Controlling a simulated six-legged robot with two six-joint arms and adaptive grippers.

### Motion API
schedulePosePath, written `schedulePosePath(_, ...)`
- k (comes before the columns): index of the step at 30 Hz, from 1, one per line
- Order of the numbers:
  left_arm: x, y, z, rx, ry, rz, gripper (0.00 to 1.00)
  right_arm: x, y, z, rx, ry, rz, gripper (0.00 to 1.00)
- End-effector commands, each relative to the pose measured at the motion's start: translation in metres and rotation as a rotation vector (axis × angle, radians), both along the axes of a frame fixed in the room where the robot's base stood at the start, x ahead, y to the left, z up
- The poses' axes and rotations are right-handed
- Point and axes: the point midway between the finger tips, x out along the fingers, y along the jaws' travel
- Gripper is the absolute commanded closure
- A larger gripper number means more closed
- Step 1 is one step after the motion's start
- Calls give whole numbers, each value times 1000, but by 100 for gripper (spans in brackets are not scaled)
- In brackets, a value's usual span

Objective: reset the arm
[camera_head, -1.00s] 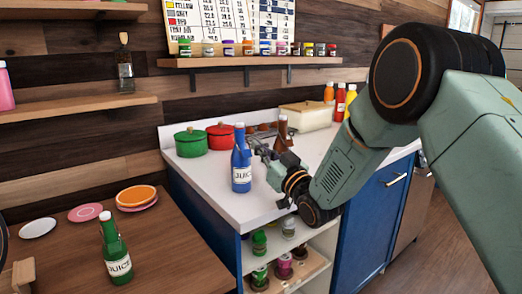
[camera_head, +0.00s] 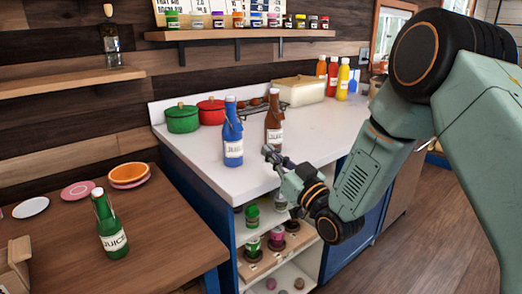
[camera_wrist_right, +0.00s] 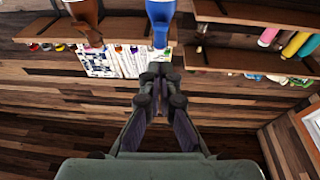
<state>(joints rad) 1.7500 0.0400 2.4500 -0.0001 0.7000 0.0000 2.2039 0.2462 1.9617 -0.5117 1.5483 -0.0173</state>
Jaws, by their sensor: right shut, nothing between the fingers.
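My right arm comes in from the right in the head view. Its gripper (camera_head: 270,152) is shut and empty at the front edge of the white counter (camera_head: 205,158), in front of the brown bottle (camera_head: 274,128). The blue bottle (camera_head: 232,138) stands upright on the counter, left of the gripper and apart from it. In the wrist view the shut fingers (camera_wrist_right: 160,72) point toward the blue bottle (camera_wrist_right: 160,12), with the brown bottle (camera_wrist_right: 86,14) to its left; both are cut off at the top. My left gripper is not in view.
A green pot (camera_head: 182,119) and red pot (camera_head: 211,111) stand behind the bottles. Sauce bottles (camera_head: 333,76) stand at the counter's far end. A green bottle (camera_head: 109,226) and plates (camera_head: 129,174) are on the wooden table (camera_head: 160,230). Open shelves (camera_head: 262,268) with jars lie below the gripper.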

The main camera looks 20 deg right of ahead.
Motion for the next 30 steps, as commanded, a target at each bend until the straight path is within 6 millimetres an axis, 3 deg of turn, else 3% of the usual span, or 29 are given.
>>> schedulePosePath(4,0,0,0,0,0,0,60,0,0,-2,-2,11,-1,100)
schedulePosePath(7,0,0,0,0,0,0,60,2,-3,-19,-13,87,-18,100)
schedulePosePath(10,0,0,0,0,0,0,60,-9,-7,-69,-22,293,-67,100)
schedulePosePath(14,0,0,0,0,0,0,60,-48,-8,-148,-39,583,-114,100)
schedulePosePath(17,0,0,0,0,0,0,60,-88,-7,-200,-54,783,-141,100)
schedulePosePath(21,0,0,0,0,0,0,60,-157,-6,-263,-77,1051,-173,100)
schedulePosePath(27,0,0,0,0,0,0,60,-272,-6,-325,-122,1413,-215,100)
schedulePosePath(30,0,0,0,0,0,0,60,-332,-7,-343,-150,1575,-232,100)
